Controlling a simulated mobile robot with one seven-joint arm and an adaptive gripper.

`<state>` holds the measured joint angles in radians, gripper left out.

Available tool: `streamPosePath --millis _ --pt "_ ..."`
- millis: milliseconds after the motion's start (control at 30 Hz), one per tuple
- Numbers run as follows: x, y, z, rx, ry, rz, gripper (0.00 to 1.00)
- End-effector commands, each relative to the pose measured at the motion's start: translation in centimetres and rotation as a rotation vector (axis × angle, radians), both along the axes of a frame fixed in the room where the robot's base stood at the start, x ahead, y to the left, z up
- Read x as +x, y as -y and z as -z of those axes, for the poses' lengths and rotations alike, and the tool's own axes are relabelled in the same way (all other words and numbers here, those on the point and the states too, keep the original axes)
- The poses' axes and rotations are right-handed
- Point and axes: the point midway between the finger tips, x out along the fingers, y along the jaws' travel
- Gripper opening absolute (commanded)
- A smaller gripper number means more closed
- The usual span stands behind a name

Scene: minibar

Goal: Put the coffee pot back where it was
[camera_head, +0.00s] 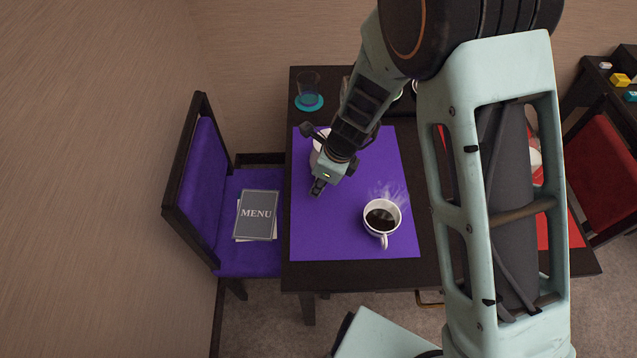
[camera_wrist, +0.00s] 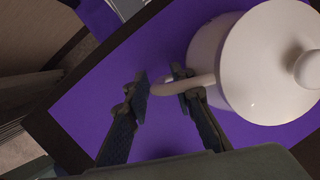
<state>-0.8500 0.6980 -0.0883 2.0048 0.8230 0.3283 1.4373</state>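The white coffee pot (camera_wrist: 225,70) with its round lid and knob fills the right of the wrist view. In the head view the coffee pot (camera_head: 316,151) stands on the purple mat (camera_head: 325,235), mostly hidden behind my arm. Its handle (camera_wrist: 168,87) points left, toward my gripper. My gripper (camera_wrist: 160,88) is open, with its two fingers apart at the handle; one finger overlaps the handle and the other is left of its outer end. Whether either finger touches it, I cannot tell. The gripper also shows in the head view (camera_head: 319,187), at the pot's near side.
A white cup of steaming coffee (camera_head: 382,217) stands on the mat to the right. A glass on a teal coaster (camera_head: 309,102) is at the table's back left. A menu (camera_head: 257,214) lies on the purple chair (camera_head: 206,172). The mat's front left is clear.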

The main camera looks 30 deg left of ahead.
Motion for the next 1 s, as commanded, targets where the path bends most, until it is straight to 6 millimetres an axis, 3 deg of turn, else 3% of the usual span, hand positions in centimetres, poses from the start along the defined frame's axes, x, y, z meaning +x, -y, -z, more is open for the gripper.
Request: streamPosePath --millis 500,700,1000 --pt "-0.1 2.6 -9.6 0.003 0.004 0.001 0.23" --pt "-0.2 3.1 -11.0 0.0 0.001 0.0 0.23" --pt "-0.2 3.2 -11.1 0.0 0.001 0.001 0.23"
